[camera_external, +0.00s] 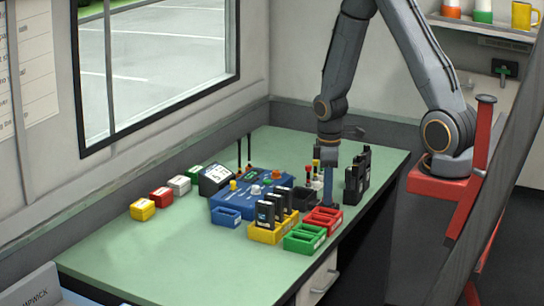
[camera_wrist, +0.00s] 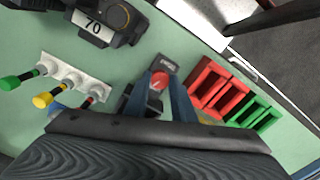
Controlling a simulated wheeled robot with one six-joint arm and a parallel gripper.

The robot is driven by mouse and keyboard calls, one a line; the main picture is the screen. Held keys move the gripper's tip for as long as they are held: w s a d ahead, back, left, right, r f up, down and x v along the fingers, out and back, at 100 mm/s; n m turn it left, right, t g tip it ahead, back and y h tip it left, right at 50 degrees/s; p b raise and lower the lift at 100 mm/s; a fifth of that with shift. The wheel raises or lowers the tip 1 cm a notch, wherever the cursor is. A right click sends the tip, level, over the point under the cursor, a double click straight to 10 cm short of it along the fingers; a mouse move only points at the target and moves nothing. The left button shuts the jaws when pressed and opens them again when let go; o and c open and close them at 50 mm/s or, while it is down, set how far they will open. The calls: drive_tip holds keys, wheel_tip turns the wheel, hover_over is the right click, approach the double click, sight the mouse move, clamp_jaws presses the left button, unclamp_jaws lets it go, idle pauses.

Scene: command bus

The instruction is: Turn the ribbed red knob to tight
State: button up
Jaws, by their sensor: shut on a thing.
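The red knob (camera_wrist: 157,79) shows in the wrist view between the two blue fingers of my gripper (camera_wrist: 162,84). Its ribs are too small to make out. It sits on or beside a dark fitting, and a small grey plate (camera_wrist: 168,63) with unreadable marking lies just beyond it. In the external view my gripper (camera_external: 328,200) points down at the table, behind the red tray. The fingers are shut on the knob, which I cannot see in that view. Which way the knob is turned cannot be told.
The red tray (camera_external: 334,211) and green tray (camera_external: 290,242) stand close in front of the gripper. A yellow tray (camera_external: 258,236) holds upright radios. More black radios (camera_external: 352,184) stand close on the right. The green table (camera_external: 130,240) is clear at front left.

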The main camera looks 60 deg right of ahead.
drive_tip(key=m+p, duration=0.1)
drive_tip(key=m, duration=0.3)
drive_tip(key=shift+m, duration=0.3)
drive_tip(key=m+p, duration=0.1)
drive_tip(key=m, duration=0.2)
drive_tip(key=shift+m, duration=0.4)
drive_tip(key=m, duration=0.4)
drive_tip(key=shift+p, duration=0.35)
drive_tip(key=m, duration=0.8)
drive_tip(key=shift+m+p, duration=0.3)
drive_tip(key=m, duration=0.3)
drive_tip(key=shift+m, duration=0.3)
drive_tip(key=m, duration=0.7)
drive_tip(key=shift+w, duration=0.1)
